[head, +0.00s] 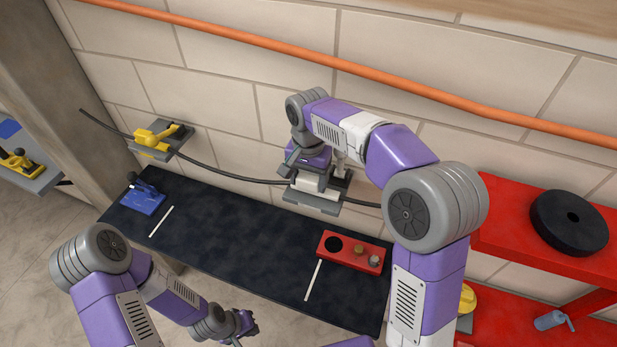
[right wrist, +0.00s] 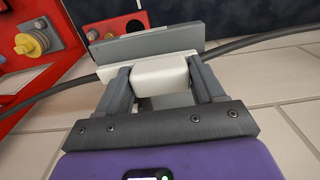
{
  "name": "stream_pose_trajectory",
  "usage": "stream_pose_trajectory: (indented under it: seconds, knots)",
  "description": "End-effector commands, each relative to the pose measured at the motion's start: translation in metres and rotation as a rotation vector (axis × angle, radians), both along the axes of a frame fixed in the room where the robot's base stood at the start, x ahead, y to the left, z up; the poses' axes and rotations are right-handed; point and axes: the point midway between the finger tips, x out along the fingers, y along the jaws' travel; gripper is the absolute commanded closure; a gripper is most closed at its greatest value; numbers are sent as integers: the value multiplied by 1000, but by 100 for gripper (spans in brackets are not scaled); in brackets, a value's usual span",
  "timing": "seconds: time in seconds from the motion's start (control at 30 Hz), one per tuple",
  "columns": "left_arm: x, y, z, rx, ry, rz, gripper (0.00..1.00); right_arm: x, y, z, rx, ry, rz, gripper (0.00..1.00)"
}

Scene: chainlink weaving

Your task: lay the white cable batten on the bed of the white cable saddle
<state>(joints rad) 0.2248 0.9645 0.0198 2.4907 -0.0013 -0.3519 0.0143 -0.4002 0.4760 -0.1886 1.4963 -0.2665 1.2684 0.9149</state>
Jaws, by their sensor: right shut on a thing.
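The white cable saddle (head: 311,184) sits on a grey wall bracket (head: 312,201), with the dark cable running out on both sides. My right gripper (right wrist: 160,82) is shut on a white rounded block, the white cable batten (right wrist: 164,72), held at the saddle. Whether the batten touches the bed cannot be told. In the head view my right gripper (head: 312,166) is above the saddle and hides much of it. My left gripper (head: 242,325) is low, far from the saddle; its jaws are unclear.
The dark cable (head: 228,175) sags along the wall to a yellow fitting (head: 160,134) on another bracket. The black bench (head: 240,235) below carries a blue fitting (head: 143,199) and a red holder (head: 350,253). A red shelf (head: 530,246) with a black roll (head: 568,222) stands right.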

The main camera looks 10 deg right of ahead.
Motion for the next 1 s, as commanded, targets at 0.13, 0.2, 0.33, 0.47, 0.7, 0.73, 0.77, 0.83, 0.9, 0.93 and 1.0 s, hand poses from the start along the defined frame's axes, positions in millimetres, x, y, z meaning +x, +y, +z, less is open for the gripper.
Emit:
stream_pose_trajectory:
  seconds: [0.13, 0.2, 0.33, 0.47, 0.7, 0.73, 0.77, 0.83, 0.9, 0.93, 1.0]
  knots:
    - [0, 0, 0, 0, 0, 0, 100, 0, 0, 0, 0, 0, 0, 64]
    - [0, 0, 0, 0, 0, 0, 100, 0, 0, 0, 0, 0, 0, 64]
    - [0, 0, -2, 0, 0, 0, 100, 0, 0, -2, 0, 0, 0, 64]
    - [0, 0, -3, 0, 0, 0, 100, 0, 0, -5, 0, 0, 0, 64]
    - [0, 0, -6, 0, 0, 0, 100, 0, 0, -10, 0, -1, 0, 64]
    - [0, 0, -6, 0, 0, 0, 100, 0, 0, -11, 0, -1, 0, 64]
    - [0, 0, -7, 0, 0, 0, 100, 0, 0, -11, 0, -1, 0, 64]
    - [0, 0, -7, 0, 0, 0, 100, 0, 0, -13, 0, -1, 0, 64]
    - [0, 0, -7, 0, 0, 0, 100, 0, 0, -12, 0, -1, 0, 24]
    - [0, 0, -7, 0, 0, 0, 100, 0, 0, -12, 0, -1, 0, 20]
    - [0, 0, -7, 0, 0, 0, 100, 0, 0, -12, 1, -1, 0, 9]
